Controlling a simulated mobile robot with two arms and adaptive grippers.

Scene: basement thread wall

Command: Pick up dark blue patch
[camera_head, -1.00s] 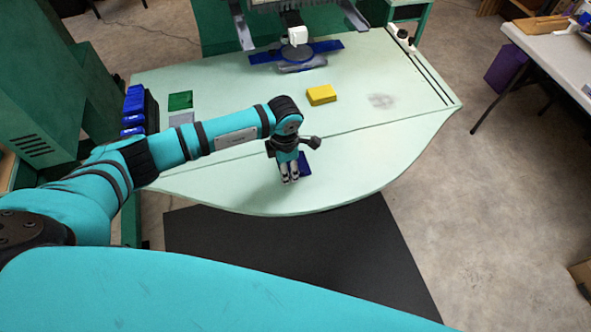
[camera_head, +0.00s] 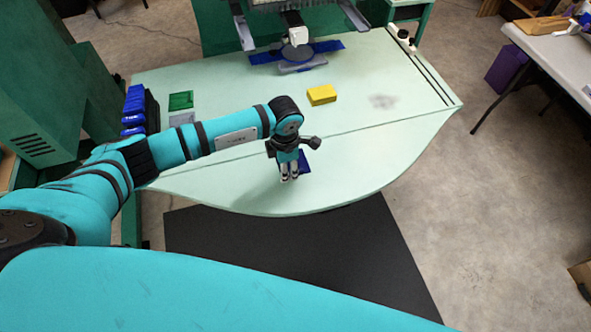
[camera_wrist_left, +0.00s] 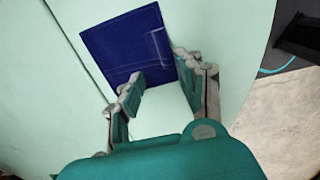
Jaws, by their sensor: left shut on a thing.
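The dark blue patch (camera_head: 305,167) lies near the front edge of the pale green table (camera_head: 225,185), partly hidden by my left gripper (camera_head: 289,178) in the head view. In the left wrist view the dark blue patch (camera_wrist_left: 125,48) is a flat square with stitched lines. My left gripper (camera_wrist_left: 158,68) points down at it, with one fingertip over the patch and the other at its right edge. The fingers are shut on the patch; the exact contact is hard to see. My right gripper is not in view.
A green patch (camera_head: 180,100) and a grey patch (camera_head: 182,118) lie at the left, beside blue bins (camera_head: 134,108). A machine with a white part (camera_head: 298,36) stands at the back. The table's right side is mostly clear.

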